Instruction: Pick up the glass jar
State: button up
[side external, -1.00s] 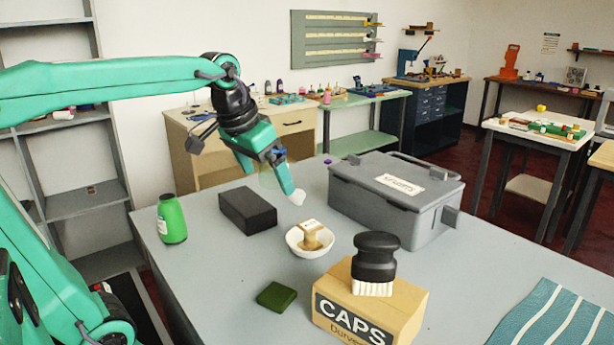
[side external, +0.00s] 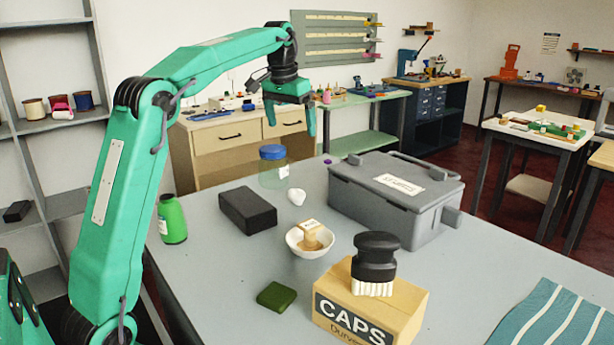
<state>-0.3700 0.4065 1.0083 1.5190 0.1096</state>
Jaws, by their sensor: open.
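The glass jar (side external: 273,177) stands upright near the far edge of the table, clear and greenish with a blue lid. My gripper (side external: 291,130) is above the jar in the picture, fingers pointing down. It is open and empty, with a visible gap to the lid. How far behind or in front of the jar it is, I cannot tell exactly.
Near the jar are a black block (side external: 247,211), a small white lump (side external: 297,197) and a grey lidded case (side external: 385,210). A green bottle (side external: 172,220), a white bowl (side external: 297,249), a green pad (side external: 276,297) and a CAPS box (side external: 340,315) with a brush (side external: 375,262) stand nearer.

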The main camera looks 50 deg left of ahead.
aim_at(272, 149)
jog(key=shift+n+g, duration=0.7)
jog(key=shift+g, duration=0.1)
jog(key=w+a+f, duration=0.1)
jog(key=a+f, duration=0.1)
jog(key=a, duration=0.2)
jog(key=w+a+f, duration=0.1)
jog(key=a+f, duration=0.2)
jog(key=a, duration=0.1)
jog(key=w+a+f, duration=0.1)
jog(key=a+f, duration=0.2)
jog(key=a, duration=0.2)
jog(key=shift+w, duration=0.25)
jog(key=shift+a+f, duration=0.4)
jog(key=shift+f, duration=0.2)
jog(key=shift+f, duration=1)
jog(key=shift+f, duration=0.25)
jog(key=shift+a+f, duration=0.2)
jog(key=shift+f, duration=2.25)
